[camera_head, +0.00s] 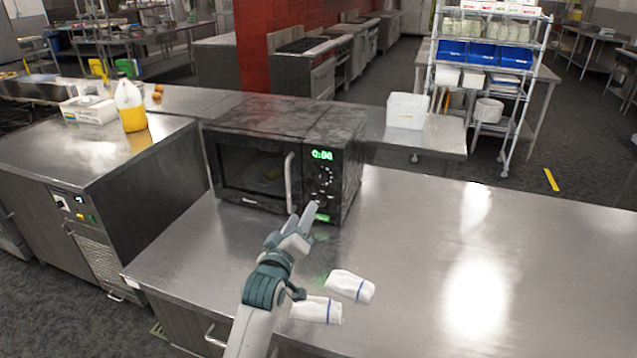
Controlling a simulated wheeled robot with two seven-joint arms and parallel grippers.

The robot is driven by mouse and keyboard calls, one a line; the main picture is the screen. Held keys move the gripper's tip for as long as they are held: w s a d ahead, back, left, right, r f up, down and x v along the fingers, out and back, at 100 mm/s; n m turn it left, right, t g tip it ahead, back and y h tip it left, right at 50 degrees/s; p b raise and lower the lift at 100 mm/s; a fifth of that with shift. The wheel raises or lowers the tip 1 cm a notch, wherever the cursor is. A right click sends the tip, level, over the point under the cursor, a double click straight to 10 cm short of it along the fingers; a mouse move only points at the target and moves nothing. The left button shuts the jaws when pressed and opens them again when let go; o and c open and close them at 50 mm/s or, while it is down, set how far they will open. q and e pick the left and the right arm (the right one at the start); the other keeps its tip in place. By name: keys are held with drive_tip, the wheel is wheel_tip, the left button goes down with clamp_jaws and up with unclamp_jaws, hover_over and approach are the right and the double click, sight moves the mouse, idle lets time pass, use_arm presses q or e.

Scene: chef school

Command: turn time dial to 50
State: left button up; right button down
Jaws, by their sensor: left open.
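A black microwave (262,125) stands on the steel counter, its door shut with a vertical silver handle (289,183). Its green display (322,155) appears to read 0:00. Below the display are round dials, an upper dial (323,176) and a lower dial (321,198); their exact settings are too small to read. My left gripper (303,217) is open in front of the microwave's lower right part, close to the lower dial and the handle's bottom end. Whether it touches the panel cannot be told. My right gripper is not in view.
Two white rolled items with blue stripes, one behind (350,286) and one in front (316,310), lie on the counter (440,260) by my left arm. The counter's right side is clear.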

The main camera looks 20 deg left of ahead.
sight(320, 180)
use_arm(q)
drive_tip(key=w+p, duration=0.1)
drive_tip(key=w, duration=0.3)
drive_tip(key=w+p, duration=0.1)
drive_tip(key=w, duration=0.4)
drive_tip(key=w+p, duration=0.2)
drive_tip(key=w, duration=0.3)
drive_tip(key=shift+w+a+r, duration=0.1)
drive_tip(key=shift+w+a, duration=0.15)
drive_tip(key=shift+w, duration=1.1)
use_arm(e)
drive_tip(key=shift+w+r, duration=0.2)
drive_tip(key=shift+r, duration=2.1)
use_arm(q)
drive_tip(key=c, duration=1.1)
drive_tip(key=shift+o, duration=0.2)
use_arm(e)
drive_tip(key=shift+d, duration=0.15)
